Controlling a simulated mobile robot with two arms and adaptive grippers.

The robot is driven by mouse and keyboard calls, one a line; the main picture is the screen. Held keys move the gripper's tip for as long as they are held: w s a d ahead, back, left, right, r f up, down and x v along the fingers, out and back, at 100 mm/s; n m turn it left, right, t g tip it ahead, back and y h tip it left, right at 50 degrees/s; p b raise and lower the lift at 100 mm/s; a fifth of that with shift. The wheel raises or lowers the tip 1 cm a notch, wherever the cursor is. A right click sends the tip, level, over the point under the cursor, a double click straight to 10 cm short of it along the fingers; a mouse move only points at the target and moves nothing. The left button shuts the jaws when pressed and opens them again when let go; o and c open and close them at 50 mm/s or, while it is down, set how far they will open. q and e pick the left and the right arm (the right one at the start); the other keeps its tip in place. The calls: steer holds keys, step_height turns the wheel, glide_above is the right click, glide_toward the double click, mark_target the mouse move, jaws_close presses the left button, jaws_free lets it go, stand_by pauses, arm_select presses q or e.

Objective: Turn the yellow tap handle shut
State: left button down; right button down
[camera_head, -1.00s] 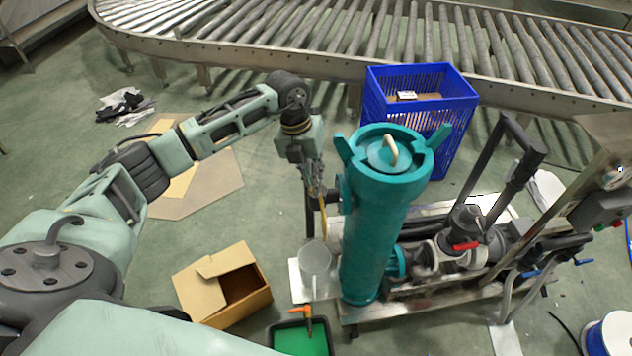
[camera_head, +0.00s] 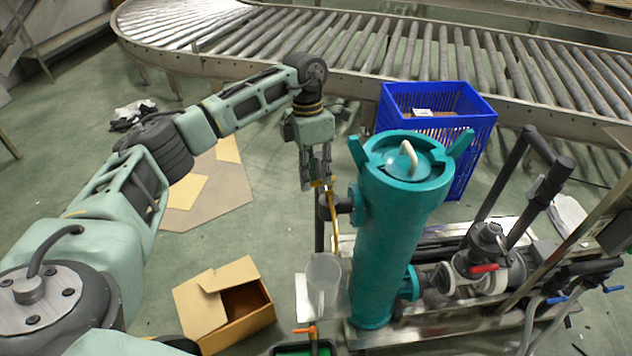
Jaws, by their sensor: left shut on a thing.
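The yellow tap handle (camera_head: 334,212) is a thin yellow bar beside the dark side pipe of the tall teal filter housing (camera_head: 388,240). Its long part hangs down steeply, and its upper end is at my fingertips. My left gripper (camera_head: 318,183) points down from above, just left of the housing. It is shut on the upper end of the yellow handle, and its fingers hide part of that end. My right gripper is not in view.
A clear jug (camera_head: 323,272) stands on a metal plate below the handle. An open cardboard box (camera_head: 226,305) lies to its left. A blue crate (camera_head: 484,120) stands behind the housing, before the roller conveyor (camera_head: 440,50). Pump piping (camera_head: 490,262) with a red lever fills the right.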

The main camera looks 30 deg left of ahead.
arm_select(q)
steer(key=shift+w+a+r+m+b, duration=0.1)
steer(key=shift+w+a+m+b, duration=0.2)
steer(key=shift+m, duration=0.45)
steer(key=shift+w+a+m+b, duration=0.2)
steer(key=shift+w+m, duration=0.05)
steer(key=shift+m, duration=0.5)
steer(key=shift+r, duration=0.1)
steer(key=shift+w+f, duration=0.1)
steer(key=shift+f, duration=0.15)
steer(key=c, duration=2.5)
jaws_free()
steer(key=shift+y, duration=0.3)
steer(key=shift+c, duration=0.2)
steer(key=o, duration=0.6)
steer(key=shift+d, duration=0.1)
steer(key=shift+o, duration=0.2)
step_height(320, 180, up, 12)
steer(key=w+a, duration=0.1)
steer(key=shift+w+a, duration=0.15)
steer(key=shift+w, duration=0.2)
steer(key=shift+f, duration=0.1)
